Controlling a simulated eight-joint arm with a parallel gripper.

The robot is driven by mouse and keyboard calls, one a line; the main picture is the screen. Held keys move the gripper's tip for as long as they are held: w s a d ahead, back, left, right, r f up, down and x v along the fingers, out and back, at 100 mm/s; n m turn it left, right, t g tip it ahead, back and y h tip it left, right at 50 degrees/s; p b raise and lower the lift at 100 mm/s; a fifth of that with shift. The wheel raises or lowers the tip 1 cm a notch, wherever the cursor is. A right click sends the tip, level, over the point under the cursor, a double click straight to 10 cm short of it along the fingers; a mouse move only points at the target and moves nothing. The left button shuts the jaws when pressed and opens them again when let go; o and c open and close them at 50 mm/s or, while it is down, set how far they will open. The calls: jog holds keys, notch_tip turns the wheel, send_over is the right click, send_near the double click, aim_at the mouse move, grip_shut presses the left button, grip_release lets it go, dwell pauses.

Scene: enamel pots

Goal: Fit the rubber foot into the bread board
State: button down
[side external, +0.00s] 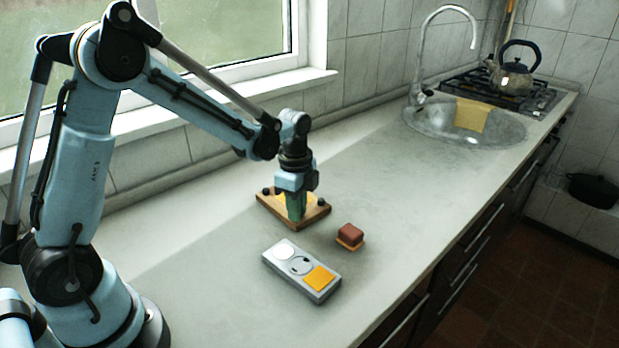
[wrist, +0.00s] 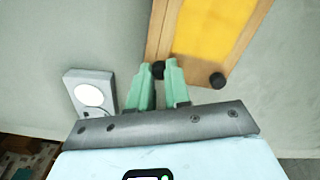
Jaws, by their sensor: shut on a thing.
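The bread board (side external: 267,203) is a wooden piece with a yellow face, lying on the counter under my gripper (side external: 296,216). In the wrist view the board (wrist: 152,42) fills the upper right. My green fingers (wrist: 158,78) are shut on the rubber foot (wrist: 158,69), a small black round piece at their tips. The held foot is right at the board's near left corner; I cannot tell whether it is seated or just above. Another black foot (wrist: 217,80) sits at the near right corner. In the side view the fingers hide the held foot.
A grey panel (side external: 301,270) with a white disc, a ringed circle and an orange square lies in front of the board. A red-brown block on an orange base (side external: 350,236) stands right of it. The counter toward the sink (side external: 464,122) is clear.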

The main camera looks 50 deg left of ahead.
jog(key=c, duration=1)
grip_release()
notch_tip(320, 180, up, 12)
jog(key=f, duration=0.1)
jog(key=s+d+n+t, duration=0.4)
jog(key=s+n+t, duration=0.3)
jog(key=s+n, duration=0.5)
jog(key=shift+d+r+n, duration=0.15)
jog(key=shift+r+n, duration=0.2)
jog(key=shift+n, duration=0.55)
